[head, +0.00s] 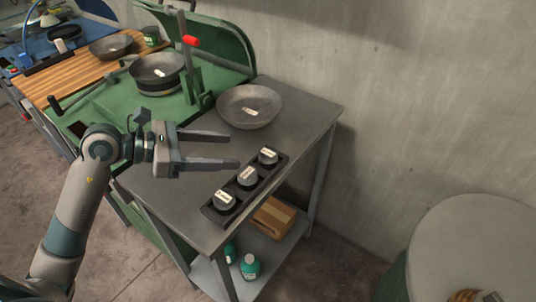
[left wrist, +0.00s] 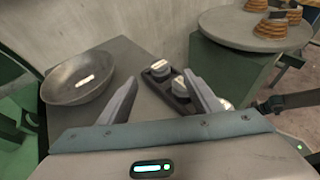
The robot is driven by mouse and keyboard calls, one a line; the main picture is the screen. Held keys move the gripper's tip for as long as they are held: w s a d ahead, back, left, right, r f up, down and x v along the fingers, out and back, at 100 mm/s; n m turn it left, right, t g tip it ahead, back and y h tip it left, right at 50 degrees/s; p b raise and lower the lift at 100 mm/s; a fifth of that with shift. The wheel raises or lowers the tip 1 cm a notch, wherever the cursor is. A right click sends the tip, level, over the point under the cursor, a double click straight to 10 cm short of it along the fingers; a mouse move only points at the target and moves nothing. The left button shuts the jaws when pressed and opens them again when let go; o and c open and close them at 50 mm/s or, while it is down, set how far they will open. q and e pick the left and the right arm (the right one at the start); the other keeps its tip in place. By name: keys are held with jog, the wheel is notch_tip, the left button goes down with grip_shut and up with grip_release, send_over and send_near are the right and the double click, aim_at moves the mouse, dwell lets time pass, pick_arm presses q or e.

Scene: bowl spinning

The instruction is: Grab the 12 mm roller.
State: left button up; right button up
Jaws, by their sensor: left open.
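Three dark round rollers with white labels sit in a row in a black tray (head: 208,211) on the grey metal table: a near one (head: 224,201), a middle one (head: 247,177) and a far one (head: 268,157). The labels are too small to read, so I cannot tell which is the 12 mm roller. My left gripper (head: 235,150) is open and empty, left of the tray's far part. In the left wrist view, one roller (left wrist: 160,67) shows between the fingers, and the right finger partly hides others. My right gripper is not in view.
A grey labelled bowl (head: 249,106) stands on the table behind my left gripper. A green machine (head: 110,105) with another bowl (head: 157,70) and a red-knobbed lever (head: 191,41) is to the left.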

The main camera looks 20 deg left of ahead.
aim_at(269, 152)
pick_arm(q)
jog(key=p+x, duration=0.1)
jog(key=x, duration=0.4)
jog(key=shift+w+d+f, duration=0.1)
jog(key=shift+w+d, duration=0.15)
jog(key=shift+d, duration=0.1)
jog(key=shift+w+d+f, duration=0.35)
jog(key=shift+d, duration=0.1)
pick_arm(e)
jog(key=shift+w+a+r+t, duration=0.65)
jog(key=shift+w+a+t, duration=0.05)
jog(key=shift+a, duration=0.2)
pick_arm(q)
jog(key=shift+p, duration=0.3)
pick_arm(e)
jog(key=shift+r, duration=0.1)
pick_arm(q)
jog(key=shift+w+d+f+p, duration=0.15)
jog(key=shift+w+d+p, duration=0.2)
jog(key=shift+d, duration=0.15)
jog(key=shift+p+x, duration=0.5)
jog(key=shift+x, duration=1.45)
jog(key=shift+a+f, duration=0.15)
jog(key=shift+f, duration=0.05)
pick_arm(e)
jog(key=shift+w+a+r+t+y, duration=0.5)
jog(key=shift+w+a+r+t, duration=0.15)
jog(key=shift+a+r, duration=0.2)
pick_arm(q)
grip_shut()
